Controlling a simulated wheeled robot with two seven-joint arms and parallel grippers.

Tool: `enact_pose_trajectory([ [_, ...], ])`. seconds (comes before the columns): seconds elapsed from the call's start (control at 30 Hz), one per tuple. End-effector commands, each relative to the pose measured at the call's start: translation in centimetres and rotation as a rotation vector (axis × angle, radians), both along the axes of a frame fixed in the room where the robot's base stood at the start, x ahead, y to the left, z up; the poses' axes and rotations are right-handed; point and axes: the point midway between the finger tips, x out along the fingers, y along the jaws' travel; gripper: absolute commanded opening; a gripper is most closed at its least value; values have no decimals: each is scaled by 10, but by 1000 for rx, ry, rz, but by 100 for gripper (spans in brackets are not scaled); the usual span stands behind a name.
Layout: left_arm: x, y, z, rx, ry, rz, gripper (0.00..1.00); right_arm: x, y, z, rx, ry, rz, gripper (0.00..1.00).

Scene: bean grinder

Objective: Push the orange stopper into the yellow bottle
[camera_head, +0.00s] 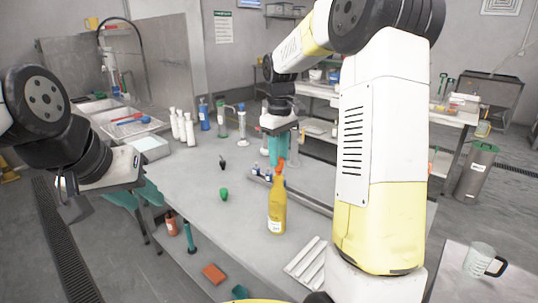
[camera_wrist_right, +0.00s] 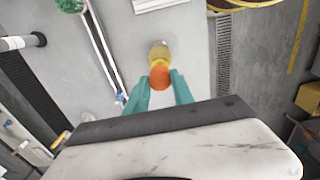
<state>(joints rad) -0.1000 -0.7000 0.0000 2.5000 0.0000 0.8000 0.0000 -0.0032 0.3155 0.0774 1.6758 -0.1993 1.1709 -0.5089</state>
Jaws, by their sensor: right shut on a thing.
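The yellow bottle (camera_head: 277,212) stands upright near the front edge of the grey table. The orange stopper (camera_head: 281,163) is at the top of its neck, in line with it; I cannot tell how deep it sits. My right gripper (camera_head: 277,152) is shut on the stopper from behind. In the right wrist view the stopper (camera_wrist_right: 160,78) lies between the teal fingertips, with the yellow bottle (camera_wrist_right: 158,52) just beyond it. My left gripper (camera_head: 134,196) is empty, its teal fingers apart, off the table's left side.
A green object (camera_head: 224,194) and a small dark one (camera_head: 222,163) lie left of the bottle. A metal rail (camera_head: 310,200) runs behind it, and a white slatted piece (camera_head: 306,262) lies in front. White bottles (camera_head: 182,127) stand at the back left.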

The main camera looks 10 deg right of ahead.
Motion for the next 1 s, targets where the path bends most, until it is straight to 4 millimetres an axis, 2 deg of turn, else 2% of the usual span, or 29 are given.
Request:
enact_pose_trajectory([
  [0.37,0,0,0,0,0,0,36,0,0,-1,0,0,0,0],
  [1.0,0,0,0,0,0,0,36,0,0,-17,0,0,-1,0],
])
